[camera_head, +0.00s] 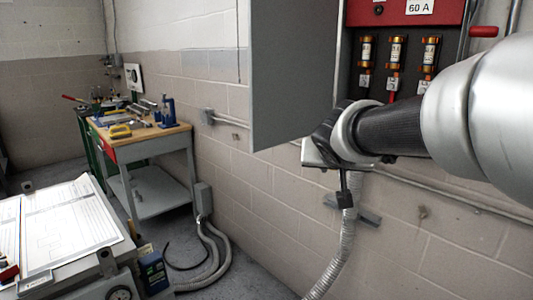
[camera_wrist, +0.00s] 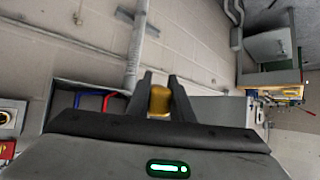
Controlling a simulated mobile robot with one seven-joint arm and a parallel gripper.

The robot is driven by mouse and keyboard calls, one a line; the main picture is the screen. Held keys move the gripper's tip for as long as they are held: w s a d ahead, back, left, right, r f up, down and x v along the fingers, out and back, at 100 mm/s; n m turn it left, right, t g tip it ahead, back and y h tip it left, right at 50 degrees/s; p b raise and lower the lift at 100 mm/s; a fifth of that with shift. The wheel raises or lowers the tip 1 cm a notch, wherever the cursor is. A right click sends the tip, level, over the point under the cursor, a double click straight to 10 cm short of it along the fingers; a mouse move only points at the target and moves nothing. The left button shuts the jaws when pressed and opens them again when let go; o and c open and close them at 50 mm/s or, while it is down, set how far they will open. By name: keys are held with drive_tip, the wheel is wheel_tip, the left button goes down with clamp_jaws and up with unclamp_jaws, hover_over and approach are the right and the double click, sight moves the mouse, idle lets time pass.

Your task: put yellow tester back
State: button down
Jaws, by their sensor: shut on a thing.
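My gripper (camera_head: 343,185) hangs below the open fuse box, in front of the block wall. In the wrist view its two dark fingers (camera_wrist: 160,90) are shut on a short, rounded, gold-coloured piece (camera_wrist: 159,101). Only the end of this piece shows, so I cannot tell what it is; the head view does not show it clearly. A yellow tool (camera_head: 119,131) lies on the wooden-topped workbench (camera_head: 150,136) at the left, far from my gripper. It may be the yellow tester, but it is too small to be sure.
The open grey door (camera_head: 290,70) stands left of the fuse box (camera_head: 406,12), which holds three fuses with orange-gold ends. Conduit (camera_head: 345,235) runs down the wall.

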drive_tip(key=s+a+f+n+y, duration=0.1)
drive_tip(key=a+f+n+y, duration=0.2)
drive_tip(key=f, duration=0.5)
drive_tip(key=s+a+f+n+y, duration=0.1)
drive_tip(key=a+f+n+y, duration=0.2)
drive_tip(key=f, duration=0.6)
drive_tip(key=shift+a+f+n, duration=0.3)
drive_tip(key=shift+n, duration=0.1)
drive_tip(key=shift+d, duration=0.1)
